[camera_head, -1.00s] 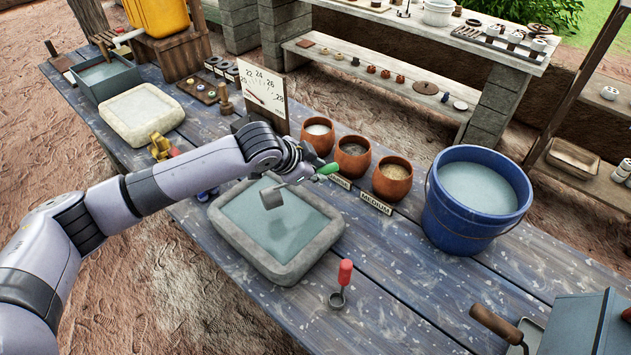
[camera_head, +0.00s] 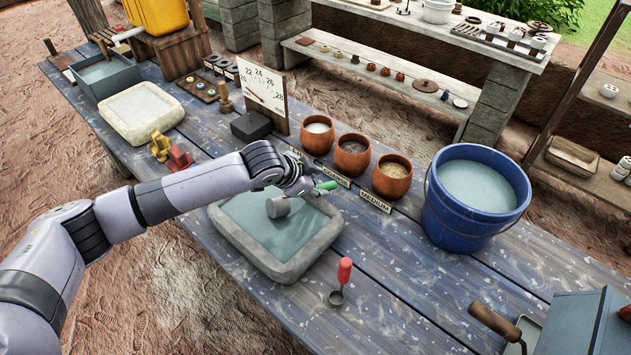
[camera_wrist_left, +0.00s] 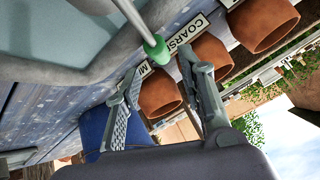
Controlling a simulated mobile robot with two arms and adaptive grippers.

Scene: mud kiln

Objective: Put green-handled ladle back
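The green-handled ladle (camera_head: 325,187) has a grey cup (camera_head: 278,207) over the grey liquid of the stone basin (camera_head: 226,238). Its rod runs towards the far right rim; I cannot tell whether it rests there. In the left wrist view its green handle end (camera_wrist_left: 155,50) shows at the top, near my fingertips. My left gripper (camera_head: 306,178) is at the basin's far side, close to the handle. In the left wrist view its two fingers (camera_wrist_left: 162,62) are spread, with a gap beside the handle. My right gripper is not in view.
Several clay pots (camera_head: 352,157) stand just beyond the handle, with label cards (camera_head: 375,202) in front. A blue bucket (camera_head: 437,215) stands to the right. A red-handled ladle (camera_head: 342,280) is on the table (camera_head: 395,310) near the basin; the table between it and the bucket is clear.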

